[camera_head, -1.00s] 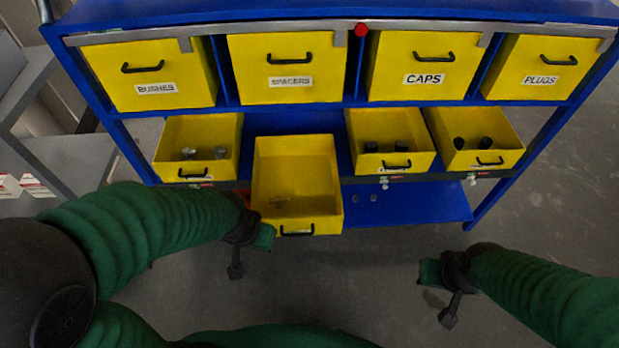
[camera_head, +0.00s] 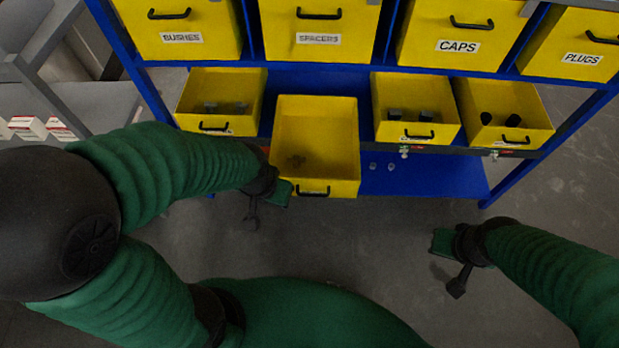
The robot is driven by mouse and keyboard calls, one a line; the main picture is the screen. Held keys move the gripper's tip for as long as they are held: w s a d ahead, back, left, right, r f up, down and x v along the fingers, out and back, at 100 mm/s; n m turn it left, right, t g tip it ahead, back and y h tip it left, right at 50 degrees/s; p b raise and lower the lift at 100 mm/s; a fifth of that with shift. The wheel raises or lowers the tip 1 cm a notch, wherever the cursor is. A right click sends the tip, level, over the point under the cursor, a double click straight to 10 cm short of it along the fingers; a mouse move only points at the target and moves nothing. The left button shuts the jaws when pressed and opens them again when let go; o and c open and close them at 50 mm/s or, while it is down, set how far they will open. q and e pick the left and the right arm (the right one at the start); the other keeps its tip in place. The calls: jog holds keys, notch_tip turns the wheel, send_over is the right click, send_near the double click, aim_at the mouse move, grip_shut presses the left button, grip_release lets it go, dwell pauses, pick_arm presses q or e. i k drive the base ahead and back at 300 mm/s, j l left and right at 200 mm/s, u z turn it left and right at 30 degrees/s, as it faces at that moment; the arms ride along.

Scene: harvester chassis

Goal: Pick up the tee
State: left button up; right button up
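My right gripper (camera_head: 448,264) is over the floor in front of the rack, to the right. I see nothing held in either gripper. Each shows a green block and a dark finger-like part, but the jaw opening is unclear.
A blue rack (camera_head: 437,181) holds closed upper bins labelled bushes, spacers, caps and plugs. Lower open bins flank the drawer: left (camera_head: 190,96), right (camera_head: 377,98) and far right (camera_head: 461,101), each with small parts. Two small pieces lie on the blue shelf. The floor in front is clear.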

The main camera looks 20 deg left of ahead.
aim_at(297, 161)
jog(key=i+j+u, duration=0.15)
jog(key=j+u, duration=0.2)
jog(key=i+j+u, duration=0.3)
jog(key=j, duration=0.2)
jog(key=i+j+u, duration=0.15)
jog(key=j+u, duration=0.2)
